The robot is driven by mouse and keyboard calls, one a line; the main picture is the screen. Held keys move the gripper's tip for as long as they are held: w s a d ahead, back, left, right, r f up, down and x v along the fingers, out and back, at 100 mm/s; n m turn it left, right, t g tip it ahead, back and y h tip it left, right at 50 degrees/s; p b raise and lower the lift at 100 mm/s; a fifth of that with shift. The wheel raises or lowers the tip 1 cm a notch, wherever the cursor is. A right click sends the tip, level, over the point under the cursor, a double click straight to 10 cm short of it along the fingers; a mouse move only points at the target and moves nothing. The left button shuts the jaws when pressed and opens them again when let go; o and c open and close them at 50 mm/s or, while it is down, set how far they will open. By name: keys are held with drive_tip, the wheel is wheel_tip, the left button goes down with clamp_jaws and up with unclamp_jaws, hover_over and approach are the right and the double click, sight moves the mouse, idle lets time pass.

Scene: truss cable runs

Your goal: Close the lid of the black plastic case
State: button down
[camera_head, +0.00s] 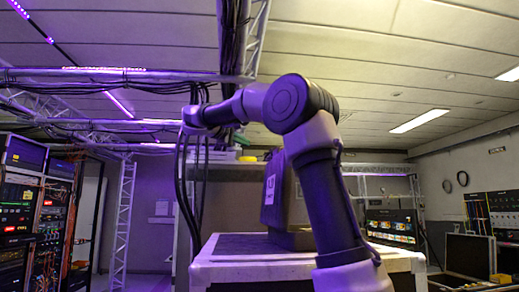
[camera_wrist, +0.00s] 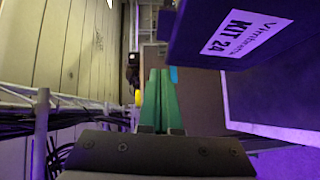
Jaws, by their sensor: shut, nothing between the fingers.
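The black plastic case (camera_head: 297,203) stands on a light-edged crate in the head view, partly hidden behind my arm. A tall dark panel of it stands raised, with a white label on its left side; it looks like the lid, standing up. In the wrist view this dark panel (camera_wrist: 205,38) fills the top right, with a label reading KIT 24. My gripper (camera_wrist: 161,72) shows its green fingers shut together and empty, beside the panel and apart from it. In the head view my wrist is up and left of the case; the fingers cannot be made out there.
The crate top (camera_head: 232,246) is bare left of the case. Black cables (camera_head: 184,180) hang from the truss close to my wrist. Equipment racks (camera_head: 22,190) stand at the left. Another open case (camera_head: 467,256) and a monitor (camera_head: 391,227) are at the right.

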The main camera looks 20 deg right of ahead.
approach(274, 152)
drive_tip(key=w+d, duration=0.1)
drive_tip(key=w, duration=0.3)
drive_tip(key=d, duration=0.1)
drive_tip(key=s+d, duration=0.1)
drive_tip(key=shift+s+d+f, duration=0.1)
drive_tip(key=shift+d+f, duration=0.05)
drive_tip(key=shift+d, duration=0.15)
drive_tip(key=shift+d+f, duration=0.15)
drive_tip(key=shift+d, duration=0.45)
